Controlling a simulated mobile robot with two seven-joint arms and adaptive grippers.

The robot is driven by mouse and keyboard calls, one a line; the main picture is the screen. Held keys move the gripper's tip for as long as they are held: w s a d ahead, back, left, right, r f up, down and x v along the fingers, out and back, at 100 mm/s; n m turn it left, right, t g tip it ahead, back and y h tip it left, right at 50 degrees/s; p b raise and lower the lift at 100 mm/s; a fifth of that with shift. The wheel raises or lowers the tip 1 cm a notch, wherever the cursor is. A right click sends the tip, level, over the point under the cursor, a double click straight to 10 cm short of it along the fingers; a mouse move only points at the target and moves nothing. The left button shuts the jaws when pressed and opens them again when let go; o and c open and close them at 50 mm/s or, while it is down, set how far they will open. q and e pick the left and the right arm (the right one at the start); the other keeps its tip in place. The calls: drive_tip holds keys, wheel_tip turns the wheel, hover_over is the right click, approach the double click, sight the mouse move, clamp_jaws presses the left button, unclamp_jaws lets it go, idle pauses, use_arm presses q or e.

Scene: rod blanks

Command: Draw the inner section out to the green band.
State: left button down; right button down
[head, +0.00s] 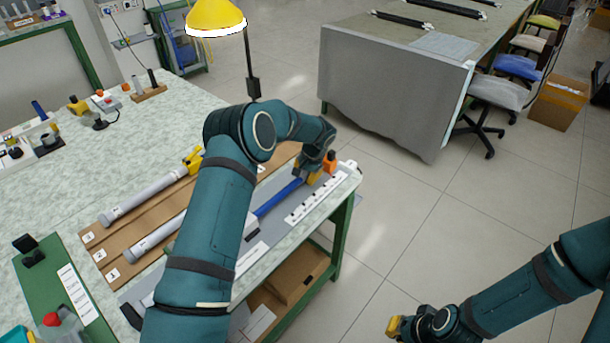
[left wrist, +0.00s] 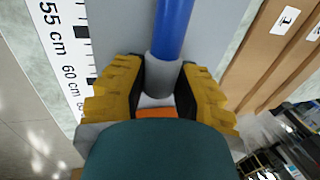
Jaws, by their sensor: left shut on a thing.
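A blue rod section (head: 278,197) lies along a grey measuring tray (head: 225,270), and it also shows in the left wrist view (left wrist: 174,22). My left gripper (head: 314,174) is at its far end. In the left wrist view my gripper's yellow fingers (left wrist: 160,88) are shut on the rod's grey end piece (left wrist: 162,70). An orange part (left wrist: 155,112) shows just behind that end. I see no green band. My left arm hides part of the rod's near side. My right gripper (head: 396,326) is low at the bottom, off the bench; its fingers are too small to read.
A scale strip (head: 308,203) runs beside the rod; 55 cm and 60 cm read in the left wrist view. Grey tubes (head: 150,195) lie on a numbered brown rack (head: 112,273). A yellow lamp (head: 215,17) stands behind. Open floor is right of the bench.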

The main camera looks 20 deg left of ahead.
use_arm(q)
drive_tip(key=shift+s+f, duration=0.1)
drive_tip(key=shift+f, duration=0.05)
drive_tip(key=c, duration=0.7)
unclamp_jaws()
drive_tip(key=shift+o, duration=0.2)
drive_tip(key=w+v, duration=0.1)
drive_tip(key=v, duration=1.1)
drive_tip(key=shift+s, duration=0.45)
drive_tip(key=shift+c, duration=0.4)
